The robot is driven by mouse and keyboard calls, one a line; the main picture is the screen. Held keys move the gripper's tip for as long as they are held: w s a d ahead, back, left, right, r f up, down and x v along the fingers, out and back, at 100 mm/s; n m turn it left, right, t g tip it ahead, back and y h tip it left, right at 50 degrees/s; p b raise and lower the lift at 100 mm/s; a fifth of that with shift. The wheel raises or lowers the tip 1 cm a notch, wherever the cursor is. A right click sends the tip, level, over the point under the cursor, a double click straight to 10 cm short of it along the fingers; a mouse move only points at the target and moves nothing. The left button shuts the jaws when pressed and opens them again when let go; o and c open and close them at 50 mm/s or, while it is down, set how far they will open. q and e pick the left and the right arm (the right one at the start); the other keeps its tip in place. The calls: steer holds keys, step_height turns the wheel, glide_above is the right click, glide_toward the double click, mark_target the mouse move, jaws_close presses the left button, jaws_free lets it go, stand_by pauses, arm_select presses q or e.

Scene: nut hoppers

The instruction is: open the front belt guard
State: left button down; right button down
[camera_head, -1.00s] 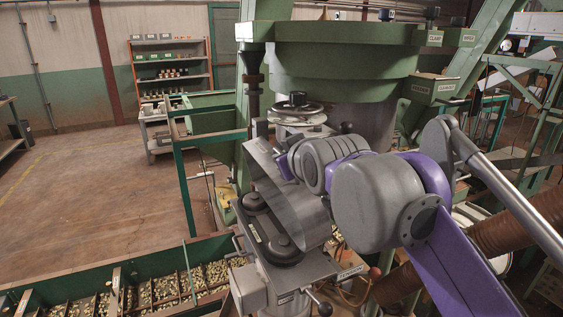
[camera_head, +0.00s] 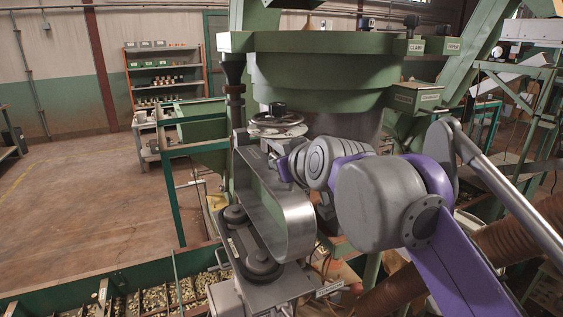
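The front belt guard (camera_head: 283,212) is a long, round-ended grey metal cover. It stands swung up and tilted on its machine, clear of the pulleys. Two dark pulleys with a belt (camera_head: 250,255) lie uncovered below and to the left of it. My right arm comes in from the right, with its wrist beside the guard's upper right side. My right gripper (camera_head: 283,166) is at the guard's upper edge. Its fingertips are mostly hidden by the guard and wrist, so I cannot tell its grip. My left gripper is not in view.
A handwheel (camera_head: 276,124) stands just behind the guard. A large green hopper (camera_head: 322,75) rises behind it. A green trough of nuts (camera_head: 120,292) runs along the lower left. A shelf rack (camera_head: 167,75) stands far back, with open floor (camera_head: 85,200) at left.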

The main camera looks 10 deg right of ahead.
steer(key=c, duration=0.9)
jaws_free()
